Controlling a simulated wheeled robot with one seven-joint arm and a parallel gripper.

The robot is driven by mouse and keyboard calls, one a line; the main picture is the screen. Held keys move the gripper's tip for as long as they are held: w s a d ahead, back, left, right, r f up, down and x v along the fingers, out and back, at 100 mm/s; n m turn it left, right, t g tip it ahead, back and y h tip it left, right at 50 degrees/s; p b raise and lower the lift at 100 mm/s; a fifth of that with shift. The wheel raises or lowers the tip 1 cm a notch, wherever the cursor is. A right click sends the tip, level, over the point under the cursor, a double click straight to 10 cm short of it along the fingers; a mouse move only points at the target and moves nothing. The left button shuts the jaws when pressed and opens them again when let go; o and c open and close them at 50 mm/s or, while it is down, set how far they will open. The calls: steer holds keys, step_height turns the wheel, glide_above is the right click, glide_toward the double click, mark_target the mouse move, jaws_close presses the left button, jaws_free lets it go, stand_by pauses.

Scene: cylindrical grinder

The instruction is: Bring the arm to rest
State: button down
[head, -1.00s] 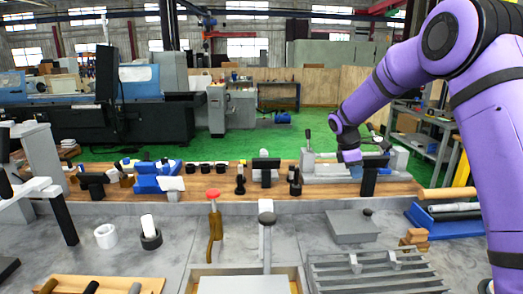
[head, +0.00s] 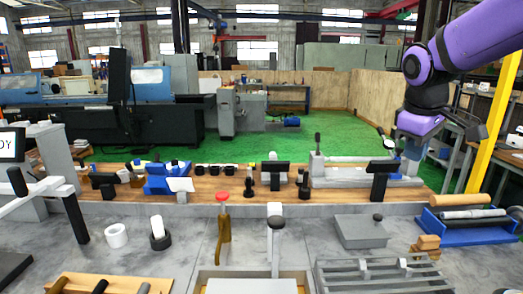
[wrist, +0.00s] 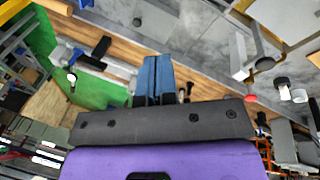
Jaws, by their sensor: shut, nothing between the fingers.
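My gripper (head: 410,148) hangs from my purple arm at the right of the head view, over the far right end of the wooden shelf. In the wrist view the blue fingers of my gripper (wrist: 154,75) lie side by side, shut, with nothing between them. It is raised clear of the bench, and I see no contact with anything.
A long grey fixture (head: 350,172) stands on the wooden shelf (head: 215,186) left of my gripper. A blue tray with rollers (head: 470,235) sits at the bench's right. A yellow post (head: 492,130) rises behind on the right. The grey bench (head: 190,232) holds several tools.

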steer(key=s+a+m+t+y, duration=0.1)
steer(key=s+m, duration=0.5)
steer(key=s, duration=1.4)
steer(key=shift+s+a+f+m+t+y, duration=0.3)
steer(key=shift+s+a+f+t+y, duration=0.15)
steer(key=shift+t, duration=0.55)
steer(key=shift+d, duration=0.1)
